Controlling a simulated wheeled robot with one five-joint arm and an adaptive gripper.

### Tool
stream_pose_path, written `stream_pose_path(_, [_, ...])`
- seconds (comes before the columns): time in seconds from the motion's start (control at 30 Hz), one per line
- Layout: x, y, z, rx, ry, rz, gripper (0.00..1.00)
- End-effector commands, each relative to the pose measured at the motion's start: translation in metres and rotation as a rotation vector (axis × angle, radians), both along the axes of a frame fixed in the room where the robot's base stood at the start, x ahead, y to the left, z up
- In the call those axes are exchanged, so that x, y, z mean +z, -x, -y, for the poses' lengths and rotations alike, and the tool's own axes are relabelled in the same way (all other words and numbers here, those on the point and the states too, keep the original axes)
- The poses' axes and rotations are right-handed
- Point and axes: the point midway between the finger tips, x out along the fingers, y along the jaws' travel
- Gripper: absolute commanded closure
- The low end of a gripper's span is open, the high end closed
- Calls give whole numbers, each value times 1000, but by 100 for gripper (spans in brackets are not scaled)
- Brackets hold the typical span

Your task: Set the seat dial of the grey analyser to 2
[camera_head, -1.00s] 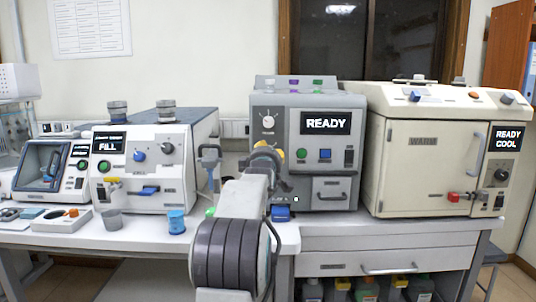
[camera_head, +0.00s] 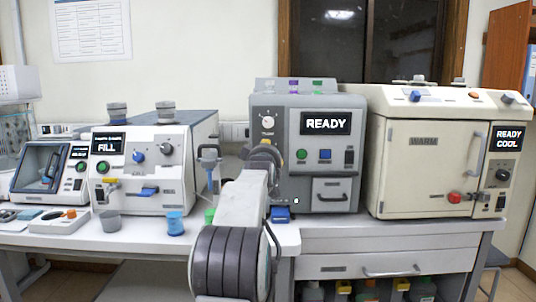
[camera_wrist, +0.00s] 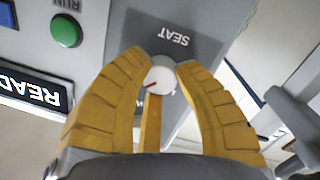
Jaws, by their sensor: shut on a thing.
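The grey analyser (camera_head: 340,170) stands at the centre of the head view, its screen reading READY. My gripper (camera_head: 264,152) is in front of its left panel. In the wrist view the seat dial (camera_wrist: 160,80) is a white knob with a red pointer line, beside an upside-down SEAT label. My gripper's yellow fingers (camera_wrist: 162,65) are closed around the dial from both sides. The pointer aims to the lower left of the wrist picture; I cannot read any scale numbers.
The green RUN button (camera_wrist: 66,30) is beside the seat dial. A white analyser (camera_head: 150,170) stands at the left, a cream oven (camera_head: 425,160) at the right. A blue cup (camera_head: 175,223) is on the bench.

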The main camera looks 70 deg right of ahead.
Motion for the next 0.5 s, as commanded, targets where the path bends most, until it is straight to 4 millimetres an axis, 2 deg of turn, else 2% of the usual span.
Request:
stream_pose_path(0.47, [-1, 0, 0, 0, -6, 14, 100])
stream_pose_path(0.5, [-1, 0, 0, 0, -6, 14, 67])
